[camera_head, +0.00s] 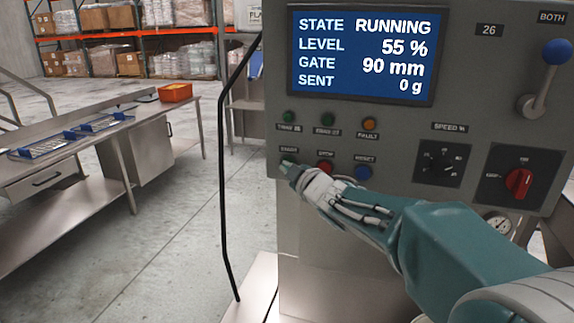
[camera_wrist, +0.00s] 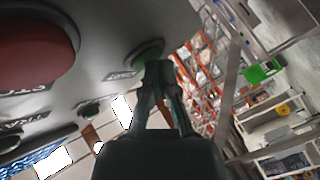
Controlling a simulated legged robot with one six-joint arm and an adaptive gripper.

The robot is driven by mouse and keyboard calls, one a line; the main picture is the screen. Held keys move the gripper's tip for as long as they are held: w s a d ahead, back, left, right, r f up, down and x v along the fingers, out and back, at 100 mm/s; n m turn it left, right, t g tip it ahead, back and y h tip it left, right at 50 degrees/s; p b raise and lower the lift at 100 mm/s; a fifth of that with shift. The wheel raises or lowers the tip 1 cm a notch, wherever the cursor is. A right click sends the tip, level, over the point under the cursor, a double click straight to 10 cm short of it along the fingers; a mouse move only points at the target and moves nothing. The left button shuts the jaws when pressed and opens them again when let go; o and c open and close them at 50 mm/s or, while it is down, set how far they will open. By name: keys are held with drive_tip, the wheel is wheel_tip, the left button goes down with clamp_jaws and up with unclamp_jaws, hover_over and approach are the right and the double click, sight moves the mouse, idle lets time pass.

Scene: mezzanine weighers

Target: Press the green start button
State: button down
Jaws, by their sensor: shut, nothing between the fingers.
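The green start button (camera_wrist: 148,53) shows in the wrist view on the grey panel, partly hidden behind my fingertips. In the head view it is mostly covered by my gripper (camera_head: 291,169), whose tip is at the button's place under the START label. My gripper (camera_wrist: 158,70) is shut and empty, its fingertips at the button's edge and seemingly touching it. I cannot tell how far the button is pushed in. The panel's screen (camera_head: 362,54) reads STATE RUNNING, LEVEL 55 %, GATE 90 mm, SENT 0 g.
The red stop button (camera_head: 325,167) is just right of my fingertips, with the blue reset button (camera_head: 363,172) beyond it. Indicator lamps (camera_head: 329,120) sit above. A black cable (camera_head: 221,170) hangs left of the panel. A steel bench (camera_head: 120,125) stands at left, with open floor between.

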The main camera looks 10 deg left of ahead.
drive_tip(key=shift+s+a, duration=0.1)
drive_tip(key=shift+s, duration=0.7)
drive_tip(key=s, duration=0.5)
drive_tip(key=shift+a, duration=0.35)
drive_tip(key=shift+d, duration=0.1)
idle(0.3)
